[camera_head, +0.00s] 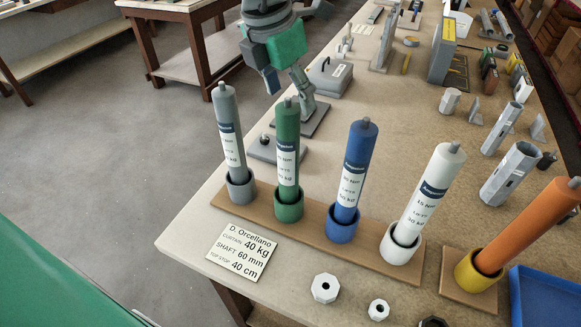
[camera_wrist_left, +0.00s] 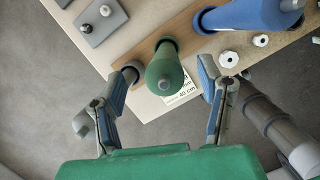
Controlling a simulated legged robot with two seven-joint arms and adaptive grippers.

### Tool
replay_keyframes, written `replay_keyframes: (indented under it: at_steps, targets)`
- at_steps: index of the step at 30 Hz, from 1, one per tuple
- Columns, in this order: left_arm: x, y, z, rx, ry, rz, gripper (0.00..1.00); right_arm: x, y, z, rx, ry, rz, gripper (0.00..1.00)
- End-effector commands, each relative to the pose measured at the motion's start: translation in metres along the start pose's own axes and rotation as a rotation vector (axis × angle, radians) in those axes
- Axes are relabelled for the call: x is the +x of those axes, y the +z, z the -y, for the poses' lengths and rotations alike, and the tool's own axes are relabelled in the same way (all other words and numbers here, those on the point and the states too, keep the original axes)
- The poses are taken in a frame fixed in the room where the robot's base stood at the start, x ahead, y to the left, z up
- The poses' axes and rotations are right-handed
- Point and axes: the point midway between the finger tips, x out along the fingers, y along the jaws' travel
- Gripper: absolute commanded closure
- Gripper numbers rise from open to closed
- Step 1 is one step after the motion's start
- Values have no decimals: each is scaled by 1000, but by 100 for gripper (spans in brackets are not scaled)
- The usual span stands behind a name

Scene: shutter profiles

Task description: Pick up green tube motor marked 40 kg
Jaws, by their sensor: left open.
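The green tube motor (camera_head: 287,150) stands upright in a green cup on the brown board, with a white label whose kg figure is too small to read surely. In the left wrist view the green tube (camera_wrist_left: 163,72) shows from above, between the two finger pads and apart from both. My left gripper (camera_head: 289,86) is open and empty, just behind and above the tube's top in the head view. Grey (camera_head: 229,135), blue (camera_head: 356,170) and white (camera_head: 428,200) tubes stand in their own cups on the same board. My right gripper is not in view.
A card (camera_head: 243,249) reading "D. Orcellano, curtain 40 kg" lies before the board (camera_head: 315,228). An orange tube (camera_head: 530,225) leans in a yellow cup beside a blue tray (camera_head: 545,298). White nuts (camera_head: 325,288) lie in front. The grey and blue tubes stand close to the green one.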

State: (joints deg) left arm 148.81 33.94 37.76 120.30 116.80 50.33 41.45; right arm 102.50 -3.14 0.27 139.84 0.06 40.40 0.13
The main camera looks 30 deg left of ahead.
Motion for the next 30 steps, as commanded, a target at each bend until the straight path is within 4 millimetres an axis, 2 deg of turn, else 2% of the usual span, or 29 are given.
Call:
replay_keyframes:
  at_steps: [4,9,17,20,22,23,30]
  targets:
    - [23,-9,3,1,-1,-5,38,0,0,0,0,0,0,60]
    - [43,-8,2,-1,-1,-4,38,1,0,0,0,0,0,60]
    - [44,-8,3,-1,-1,0,38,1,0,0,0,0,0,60]
    - [44,-8,3,-1,-1,-1,70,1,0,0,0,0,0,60]
    - [44,-8,3,-1,-1,-1,95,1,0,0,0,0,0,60]
    - [44,-7,3,-1,0,-1,100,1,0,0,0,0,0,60]
    - [43,-6,3,-1,-2,4,100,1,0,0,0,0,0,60]
